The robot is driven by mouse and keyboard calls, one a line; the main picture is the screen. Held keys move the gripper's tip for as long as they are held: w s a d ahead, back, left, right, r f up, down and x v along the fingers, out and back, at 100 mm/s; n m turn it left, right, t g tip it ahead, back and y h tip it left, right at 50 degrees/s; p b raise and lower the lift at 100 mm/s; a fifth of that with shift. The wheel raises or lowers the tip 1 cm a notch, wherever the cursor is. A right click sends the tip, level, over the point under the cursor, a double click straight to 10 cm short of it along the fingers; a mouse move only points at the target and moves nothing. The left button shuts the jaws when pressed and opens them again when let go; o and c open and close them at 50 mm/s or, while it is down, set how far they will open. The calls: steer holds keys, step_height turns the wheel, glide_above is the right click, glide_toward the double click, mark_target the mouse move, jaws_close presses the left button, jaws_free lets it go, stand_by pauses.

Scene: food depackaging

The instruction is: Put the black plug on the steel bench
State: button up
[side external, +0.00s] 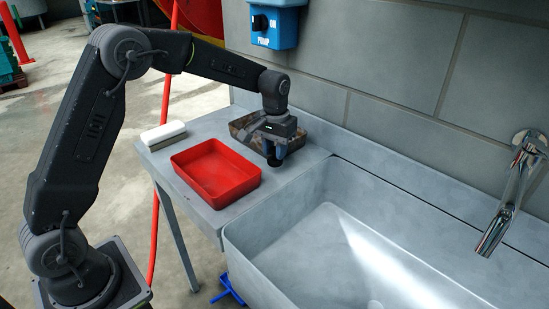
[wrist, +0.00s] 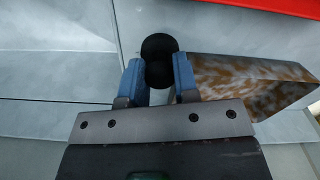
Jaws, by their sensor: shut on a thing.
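The black plug (wrist: 160,48) is round-ended and sits between the two blue fingers of my gripper (wrist: 159,74) in the wrist view. My gripper is shut on it. In the side external view, my gripper (side external: 275,150) points down over the grey steel bench (side external: 206,127), between the red tray and the sink. The plug (side external: 273,161) shows as a small dark shape below the fingers there. I cannot tell whether it touches the bench or hangs just above it.
A red tray (side external: 178,163) stands left of my gripper. A mottled brown container (side external: 316,132) stands close behind it. A white block (side external: 163,134) lies at the bench's left end. The sink (side external: 262,244) and tap (side external: 507,200) are to the right.

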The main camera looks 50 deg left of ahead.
steer(key=shift+f, duration=1.5)
steer(key=o, duration=0.9)
steer(key=shift+f, duration=0.1)
